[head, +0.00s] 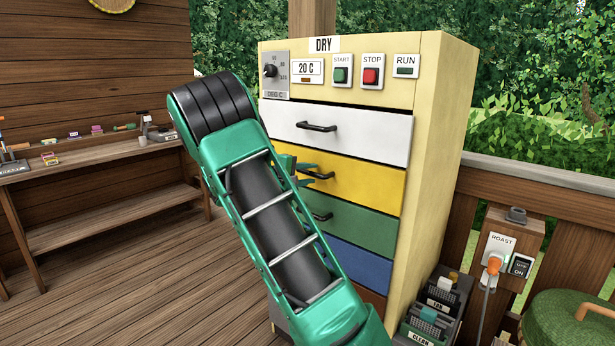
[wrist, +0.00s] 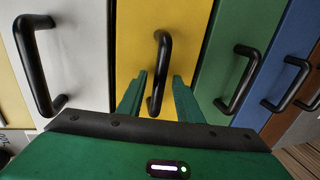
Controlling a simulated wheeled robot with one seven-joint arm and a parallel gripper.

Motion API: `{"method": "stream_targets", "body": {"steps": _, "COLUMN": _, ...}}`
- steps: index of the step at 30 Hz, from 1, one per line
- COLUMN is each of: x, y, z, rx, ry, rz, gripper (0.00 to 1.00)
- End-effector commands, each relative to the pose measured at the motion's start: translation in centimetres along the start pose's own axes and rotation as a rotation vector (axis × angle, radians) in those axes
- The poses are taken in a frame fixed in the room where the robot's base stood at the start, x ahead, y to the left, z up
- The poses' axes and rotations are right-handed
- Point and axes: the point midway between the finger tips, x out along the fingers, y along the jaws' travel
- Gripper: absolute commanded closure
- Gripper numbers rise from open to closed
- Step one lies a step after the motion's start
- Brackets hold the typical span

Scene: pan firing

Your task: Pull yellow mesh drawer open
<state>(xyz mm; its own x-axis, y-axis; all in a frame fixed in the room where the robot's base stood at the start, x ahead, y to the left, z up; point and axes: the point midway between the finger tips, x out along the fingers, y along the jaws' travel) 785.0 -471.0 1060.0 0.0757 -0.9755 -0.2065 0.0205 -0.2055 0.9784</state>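The yellow drawer (head: 375,187) is the second from the top in the cream drying cabinet (head: 440,150), below a white drawer (head: 390,134). It looks flush with its neighbours. Its black bar handle (head: 318,174) is partly behind my gripper's fingers in the head view. In the wrist view the yellow drawer (wrist: 187,40) fills the middle, and its handle (wrist: 163,60) runs upright between my two green fingers. My gripper (wrist: 158,95) is open, with a finger on each side of the handle and visible gaps. My arm hides part of the cabinet's left side.
Green (head: 350,217), blue (head: 358,262) and brown drawers lie below.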

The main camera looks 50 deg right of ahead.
Motion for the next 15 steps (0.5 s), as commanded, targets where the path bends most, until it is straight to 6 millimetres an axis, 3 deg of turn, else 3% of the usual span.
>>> {"method": "stream_targets", "body": {"steps": 11, "x": 0.66, "y": 0.05, "z": 0.02, "rx": 0.001, "ry": 0.0, "rz": 0.0, "gripper": 0.68}}
{"method": "stream_targets", "body": {"steps": 15, "x": 0.65, "y": 0.03, "z": 0.02, "rx": 0.001, "ry": 0.0, "rz": 0.0, "gripper": 0.96}}
